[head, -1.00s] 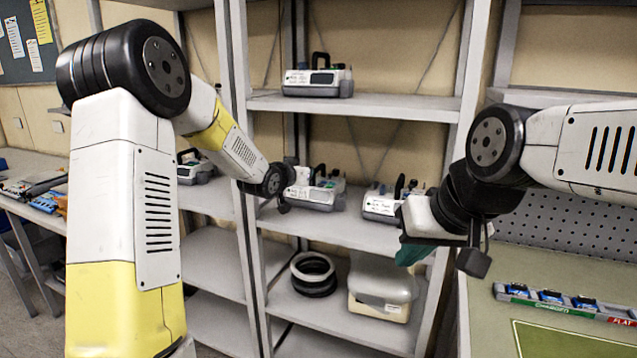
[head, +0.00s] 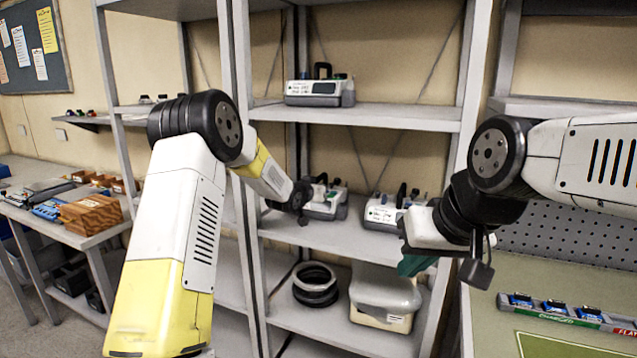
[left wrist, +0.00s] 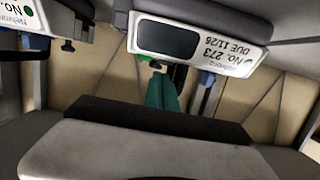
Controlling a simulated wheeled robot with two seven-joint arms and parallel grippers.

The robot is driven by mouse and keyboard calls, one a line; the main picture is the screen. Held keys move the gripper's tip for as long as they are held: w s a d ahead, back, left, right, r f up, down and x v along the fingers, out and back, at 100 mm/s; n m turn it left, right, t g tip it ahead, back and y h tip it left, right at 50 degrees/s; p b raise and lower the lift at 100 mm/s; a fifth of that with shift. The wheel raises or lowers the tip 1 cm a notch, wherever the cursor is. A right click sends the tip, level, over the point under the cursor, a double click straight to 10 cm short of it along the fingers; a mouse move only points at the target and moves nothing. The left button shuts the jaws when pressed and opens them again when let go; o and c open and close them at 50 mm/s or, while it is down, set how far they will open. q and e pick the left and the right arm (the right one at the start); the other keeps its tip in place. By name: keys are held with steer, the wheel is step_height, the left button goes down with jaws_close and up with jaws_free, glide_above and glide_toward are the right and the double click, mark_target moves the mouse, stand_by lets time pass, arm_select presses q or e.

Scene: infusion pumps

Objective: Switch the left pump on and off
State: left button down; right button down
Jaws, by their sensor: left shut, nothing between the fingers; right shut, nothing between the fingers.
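The left pump (head: 330,204), a white and grey box with a handle, stands on the middle shelf, partly hidden behind my left wrist. In the left wrist view it appears upside down, with a dark screen and the label "No. 273" (left wrist: 225,55). My left gripper's teal fingers (left wrist: 162,90) are shut and empty, pointing at the pump near a green part by its edge; I cannot tell whether they touch. In the head view these fingers are hidden. The right pump (head: 380,213) stands beside it. My right gripper (head: 411,266) is shut and empty, in front of the shelf's right side.
Another pump (head: 318,92) stands on the upper shelf (head: 380,117). Black and grey rings (head: 315,285) and a lidded bin (head: 382,293) sit on the lower shelf. A bench with a rail of blue items (head: 560,312) is at right; a side table with wooden blocks (head: 90,215) is at left.

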mark_target(320, 205)
arm_select(q)
steer(key=shift+f, duration=0.4)
steer(key=shift+s+f, duration=0.15)
steer(key=shift+f, duration=1)
steer(key=r, duration=0.5)
steer(key=shift+s+a+r, duration=0.2)
steer(key=shift+s, duration=0.05)
steer(key=v, duration=0.9)
steer(key=shift+s+r, duration=0.1)
steer(key=shift+r, duration=0.05)
